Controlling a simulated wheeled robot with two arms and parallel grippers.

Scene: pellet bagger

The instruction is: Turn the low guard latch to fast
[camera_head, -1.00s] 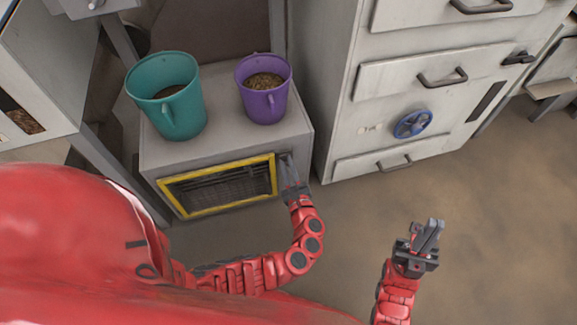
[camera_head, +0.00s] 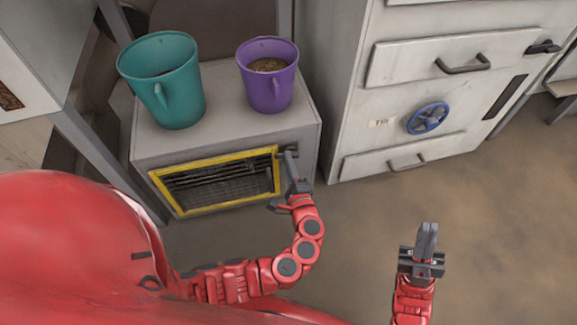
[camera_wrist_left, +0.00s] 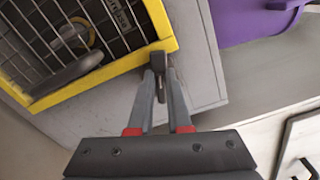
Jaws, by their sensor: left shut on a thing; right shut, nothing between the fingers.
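The low guard is a dark mesh in a yellow frame (camera_head: 160,190) on the front of a low grey cabinet. It also shows in the left wrist view, with its yellow frame (camera_wrist_left: 160,22) at upper left. The guard latch (camera_wrist_left: 158,62) is a small dark grey piece beside the frame's corner. My left gripper (camera_head: 289,156) is at the guard's upper right corner. In the left wrist view its fingers (camera_wrist_left: 160,80) are shut on the latch, hiding part of it. My right gripper (camera_head: 428,230) is shut and empty, raised above the floor at right.
A teal bucket (camera_head: 177,95) and a purple bucket (camera_head: 270,85) with pellets stand on the low cabinet (camera_head: 225,115). A tall grey cabinet (camera_head: 375,100) with handles and a blue handwheel (camera_head: 428,118) stands to the right. The brown floor (camera_head: 500,220) is clear.

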